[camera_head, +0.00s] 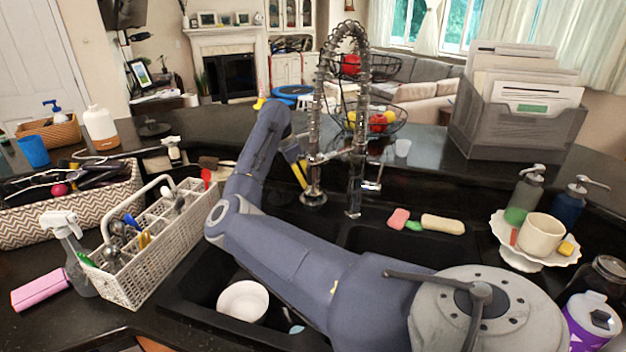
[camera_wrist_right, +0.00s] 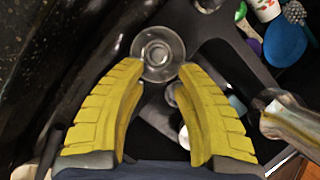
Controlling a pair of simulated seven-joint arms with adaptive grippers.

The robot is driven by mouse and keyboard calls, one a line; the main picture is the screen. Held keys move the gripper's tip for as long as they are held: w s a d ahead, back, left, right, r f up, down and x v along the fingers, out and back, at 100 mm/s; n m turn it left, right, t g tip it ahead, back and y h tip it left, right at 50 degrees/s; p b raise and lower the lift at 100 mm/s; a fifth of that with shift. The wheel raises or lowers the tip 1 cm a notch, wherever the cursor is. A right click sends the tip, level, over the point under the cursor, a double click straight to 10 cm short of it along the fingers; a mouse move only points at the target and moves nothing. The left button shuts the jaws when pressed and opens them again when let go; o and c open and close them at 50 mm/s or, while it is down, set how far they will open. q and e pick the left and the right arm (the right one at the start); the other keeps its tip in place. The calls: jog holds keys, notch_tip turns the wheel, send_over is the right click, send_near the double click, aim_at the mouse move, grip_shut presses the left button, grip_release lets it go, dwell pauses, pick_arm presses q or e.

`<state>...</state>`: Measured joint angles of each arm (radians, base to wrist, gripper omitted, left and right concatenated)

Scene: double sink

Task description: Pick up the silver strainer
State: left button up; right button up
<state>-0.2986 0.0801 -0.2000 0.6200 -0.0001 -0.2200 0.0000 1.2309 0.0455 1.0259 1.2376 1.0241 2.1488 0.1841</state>
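In the right wrist view, a round, shiny silver piece with concentric rings, which looks like the silver strainer (camera_wrist_right: 158,48), lies just beyond my fingertips. I cannot make it out clearly in the head view. My right gripper (camera_wrist_right: 161,68) has yellow fingers spread apart, with the round piece in line with the gap. I cannot tell whether the tips touch it. In the head view my right gripper (camera_head: 299,173) points down beside the tap, partly hidden by my own arm. My left gripper is not in view.
The tall spring tap (camera_head: 355,185) stands close beside my right gripper. A white bowl (camera_head: 243,301) lies in the left basin. A white cutlery basket (camera_head: 150,250) stands left of the sink. Sponges (camera_head: 442,224) lie behind the right basin, and a cake stand (camera_head: 525,262) is farther right.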

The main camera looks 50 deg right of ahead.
jog(key=shift+x, duration=3.85)
jog(key=shift+w, duration=0.15)
grip_shut()
